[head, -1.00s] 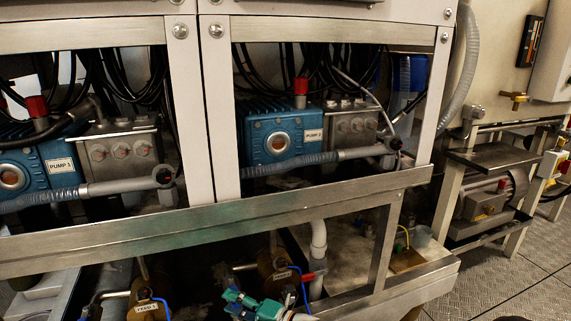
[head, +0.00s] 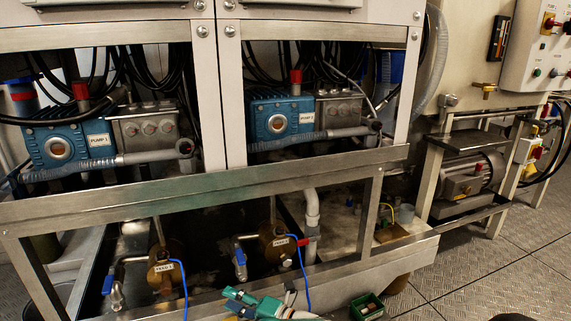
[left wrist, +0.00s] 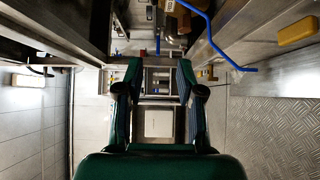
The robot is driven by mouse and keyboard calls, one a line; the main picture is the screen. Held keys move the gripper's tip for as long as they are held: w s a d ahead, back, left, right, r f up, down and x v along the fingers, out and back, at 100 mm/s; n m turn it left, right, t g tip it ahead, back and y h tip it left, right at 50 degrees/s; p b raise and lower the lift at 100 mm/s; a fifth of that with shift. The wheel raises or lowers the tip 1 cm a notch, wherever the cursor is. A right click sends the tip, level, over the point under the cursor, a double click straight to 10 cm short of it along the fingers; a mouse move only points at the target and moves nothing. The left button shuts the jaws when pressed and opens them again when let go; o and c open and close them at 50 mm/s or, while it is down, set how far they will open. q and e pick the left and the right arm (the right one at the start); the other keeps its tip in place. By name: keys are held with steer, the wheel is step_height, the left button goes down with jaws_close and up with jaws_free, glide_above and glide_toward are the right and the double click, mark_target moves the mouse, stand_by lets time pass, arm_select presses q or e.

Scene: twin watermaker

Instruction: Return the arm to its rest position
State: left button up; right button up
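My left gripper (head: 236,298) shows at the bottom middle of the head view, a teal-green gripper in front of the lower frame of the watermaker. In the left wrist view the two dark green fingers of my left gripper (left wrist: 160,72) stand apart with nothing held between them. Most of the left arm is out of the head view.
The steel frame (head: 190,192) holds blue pump 1 (head: 43,147) and pump 2 (head: 268,124). Brass-coloured filters (head: 166,272) with blue hoses sit low inside. Tread-plate floor (head: 490,275) is open at right.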

arm_select(q)
steer(key=a+r+g+p, duration=0.15)
steer(key=a+p, duration=0.25)
steer(key=a, duration=1.2)
steer(key=s+a+f+m+t+h+p, duration=0.1)
steer(key=s+a+f+m+t+h, duration=0.1)
steer(key=f+m+h, duration=0.3)
steer(key=s+a+f+m+t+h+p, duration=0.1)
steer(key=f+m+t+h+p, duration=0.15)
steer(key=f+m, duration=0.35)
steer(key=s+d+f+m+g+h, duration=0.35)
steer(key=s+d+m, duration=0.25)
steer(key=s, duration=0.4)
steer(key=s+d+f+m+g+h, duration=0.25)
steer(key=s+d+m+h, duration=0.35)
steer(key=s, duration=0.3)
steer(key=s+d+f+m+g+h, duration=0.2)
steer(key=s+d+m+g+h, duration=0.15)
steer(key=s+d+m, duration=0.5)
step_height(320, 180, up, 38)
steer(key=s+a+n+p, duration=0.1)
steer(key=n+p, duration=0.1)
steer(key=p, duration=3.6)
steer(key=shift+a, duration=0.15)
steer(key=shift+f, duration=0.1)
